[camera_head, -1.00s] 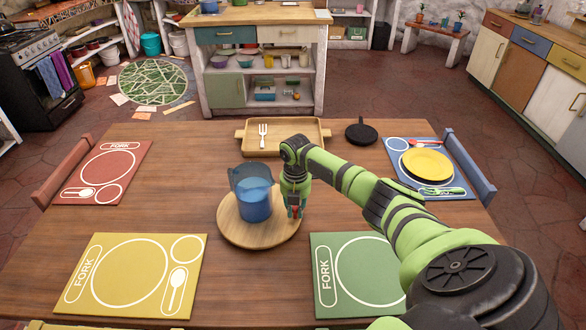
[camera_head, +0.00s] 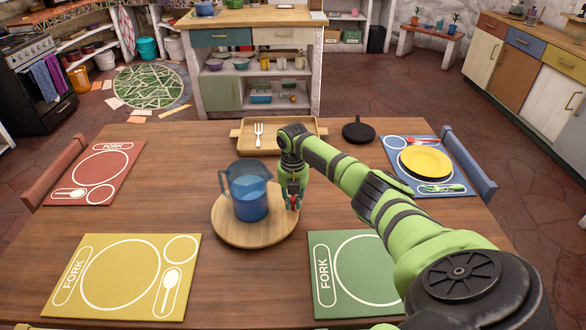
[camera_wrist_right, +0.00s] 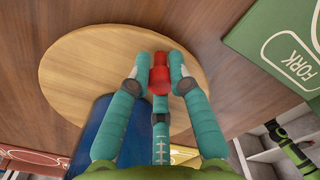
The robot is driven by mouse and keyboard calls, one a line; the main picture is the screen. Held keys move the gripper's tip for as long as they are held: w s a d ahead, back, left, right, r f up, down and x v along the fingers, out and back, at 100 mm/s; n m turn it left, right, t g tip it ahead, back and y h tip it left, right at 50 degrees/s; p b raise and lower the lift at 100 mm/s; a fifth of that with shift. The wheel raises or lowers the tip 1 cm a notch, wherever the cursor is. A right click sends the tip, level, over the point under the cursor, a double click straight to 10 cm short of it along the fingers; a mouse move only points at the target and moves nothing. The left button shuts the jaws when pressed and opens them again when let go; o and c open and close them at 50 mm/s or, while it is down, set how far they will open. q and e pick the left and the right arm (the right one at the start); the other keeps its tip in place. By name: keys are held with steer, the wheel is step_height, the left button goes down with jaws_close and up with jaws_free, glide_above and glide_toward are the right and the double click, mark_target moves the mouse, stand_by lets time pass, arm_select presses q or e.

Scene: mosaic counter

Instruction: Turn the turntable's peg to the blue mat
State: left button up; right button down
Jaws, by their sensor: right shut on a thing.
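The round wooden turntable (camera_head: 228,229) lies on the table, with a clear blue jug (camera_head: 249,196) standing on it. Its red peg (camera_wrist_right: 159,76) is at the rim, on the turntable's right side in the head view. My right gripper (camera_head: 293,203) is over that rim. In the wrist view its teal fingers are shut on the peg, one on each side. The blue mat (camera_head: 456,178) is at the table's right end, under a yellow plate (camera_head: 426,162) and cutlery. My left gripper is in neither view.
A green mat (camera_head: 323,305) lies in front of my right arm, and a yellow mat (camera_head: 74,299) at front left. A red mat (camera_head: 78,193) is at left. A wooden tray (camera_head: 244,138) with a white fork and a black round thing (camera_head: 358,131) are at the back.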

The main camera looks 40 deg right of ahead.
steer(key=c, duration=1.1)
jaws_free()
steer(key=shift+c, duration=0.2)
step_height(320, 180, up, 12)
steer(key=shift+r, duration=0.15)
